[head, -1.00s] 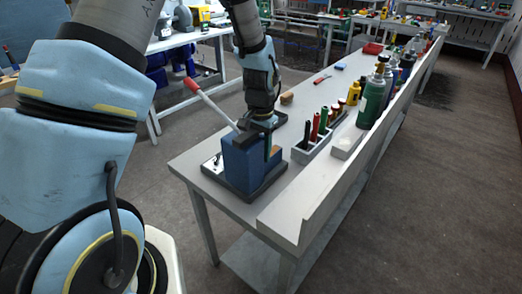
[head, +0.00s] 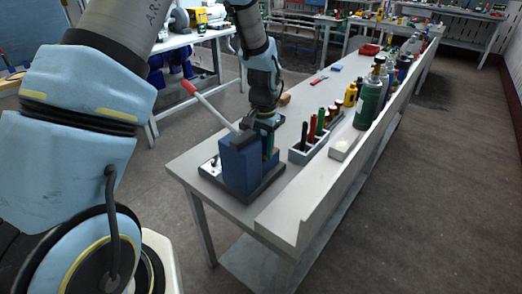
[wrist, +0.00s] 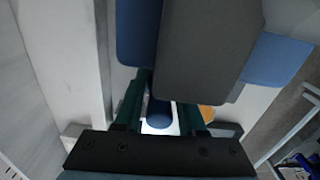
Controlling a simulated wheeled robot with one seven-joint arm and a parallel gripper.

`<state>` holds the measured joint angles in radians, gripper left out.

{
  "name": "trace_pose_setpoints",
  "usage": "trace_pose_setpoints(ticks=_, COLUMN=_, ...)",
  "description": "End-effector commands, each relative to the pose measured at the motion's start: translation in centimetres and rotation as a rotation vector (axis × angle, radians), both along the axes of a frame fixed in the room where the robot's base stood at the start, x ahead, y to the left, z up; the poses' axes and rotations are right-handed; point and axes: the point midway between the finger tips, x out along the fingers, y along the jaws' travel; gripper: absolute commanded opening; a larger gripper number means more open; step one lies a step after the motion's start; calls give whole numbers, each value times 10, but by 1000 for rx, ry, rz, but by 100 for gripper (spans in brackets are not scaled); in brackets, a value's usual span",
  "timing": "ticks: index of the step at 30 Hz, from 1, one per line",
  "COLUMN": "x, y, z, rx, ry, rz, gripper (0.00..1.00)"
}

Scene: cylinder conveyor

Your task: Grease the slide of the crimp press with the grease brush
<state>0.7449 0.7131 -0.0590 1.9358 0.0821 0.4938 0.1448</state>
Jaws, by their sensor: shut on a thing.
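The crimp press (head: 238,165) is a blue block on a dark base at the near end of the bench, with a pale lever ending in a red grip (head: 188,87). Its blue and dark top fills the upper middle of the wrist view (wrist: 205,45). My gripper (head: 268,122) is just behind and right of the press top, pointing down. In the wrist view its dark green fingers (wrist: 160,108) are shut on a blue round-ended thing (wrist: 158,118), seemingly the grease brush's handle. The bristles and the slide are hidden; I cannot tell whether they touch.
A grey rack (head: 300,153) with several coloured handles stands right of the press. A pale block (head: 344,146) and several bottles (head: 369,104) line the bench's raised right edge (head: 300,218).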

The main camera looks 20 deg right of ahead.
Motion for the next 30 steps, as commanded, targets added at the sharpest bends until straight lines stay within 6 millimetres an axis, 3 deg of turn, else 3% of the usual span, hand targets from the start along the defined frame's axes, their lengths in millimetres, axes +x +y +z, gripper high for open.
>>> trace_pose_setpoints(ticks=8, x=-1, y=0, z=0, rx=1, ry=2, rz=-1, gripper=0)
trace_pose_setpoints(ticks=30, x=-13, y=22, z=3, rx=0, ry=0, rz=-1, gripper=0)
